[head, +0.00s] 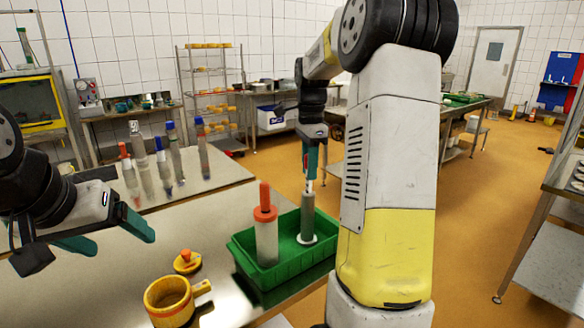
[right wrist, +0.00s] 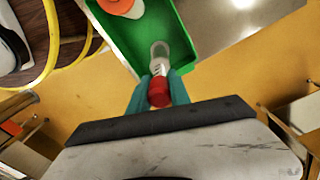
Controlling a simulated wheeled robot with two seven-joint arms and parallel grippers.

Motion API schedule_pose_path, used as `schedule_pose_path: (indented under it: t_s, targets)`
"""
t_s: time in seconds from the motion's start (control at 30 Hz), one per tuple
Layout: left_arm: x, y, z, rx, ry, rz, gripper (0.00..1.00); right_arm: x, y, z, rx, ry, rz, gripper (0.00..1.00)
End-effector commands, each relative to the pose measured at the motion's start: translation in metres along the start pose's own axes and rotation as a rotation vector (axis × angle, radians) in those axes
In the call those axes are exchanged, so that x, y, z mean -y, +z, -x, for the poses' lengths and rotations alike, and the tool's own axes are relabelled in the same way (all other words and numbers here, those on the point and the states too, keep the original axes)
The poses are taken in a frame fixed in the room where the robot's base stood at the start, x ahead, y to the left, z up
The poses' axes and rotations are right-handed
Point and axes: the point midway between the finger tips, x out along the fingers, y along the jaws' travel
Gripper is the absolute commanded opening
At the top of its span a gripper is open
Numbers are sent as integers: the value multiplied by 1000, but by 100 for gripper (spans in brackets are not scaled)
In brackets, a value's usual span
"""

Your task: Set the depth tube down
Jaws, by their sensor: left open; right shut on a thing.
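My right gripper (head: 310,172) is shut on the top of a grey tube (head: 308,212), which I take to be the depth tube. The tube hangs upright, with a white ring at its foot, inside the outline of the green tray (head: 243,262). I cannot tell whether its foot touches the tray floor. In the right wrist view the fingers (right wrist: 160,88) close on a red end (right wrist: 159,97), with a pale loop beyond it over the green tray (right wrist: 184,42). My left gripper (head: 108,238) is open and empty above the table at the left.
A clear tube with an orange-red top (head: 265,235) stands in the tray, left of the held tube. A yellow pot (head: 168,303) and a small yellow lid with an orange knob (head: 187,262) are on the steel table (head: 215,220). Several tubes stand on the table behind.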

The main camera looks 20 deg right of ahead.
Motion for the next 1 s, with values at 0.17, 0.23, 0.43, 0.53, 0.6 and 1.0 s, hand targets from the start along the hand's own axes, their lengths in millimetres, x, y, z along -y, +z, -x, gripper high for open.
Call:
schedule_pose_path:
  t_s: [0.17, 0.23, 0.43, 0.53, 0.6, 1.0]
  targets:
    - [0, 0, 0, 0, 0, 0, 79, 0, 0, -3, 0, 1, 0, 32]
    - [0, 0, 0, 0, 0, 0, 79, 0, 0, -3, 0, 1, 0, 45]
    - [0, 0, 0, 0, 0, 0, 79, 0, 0, -3, 0, 1, 0, 45]
    - [0, 0, 0, 0, 0, 0, 79, 0, 0, -2, 0, 0, 0, 45]
    - [0, 0, 0, 0, 0, 0, 79, 0, 0, 0, 0, -1, 0, 45]
    - [0, 0, 0, 0, 0, 0, 79, 1, 0, 73, 0, -4, 0, 45]
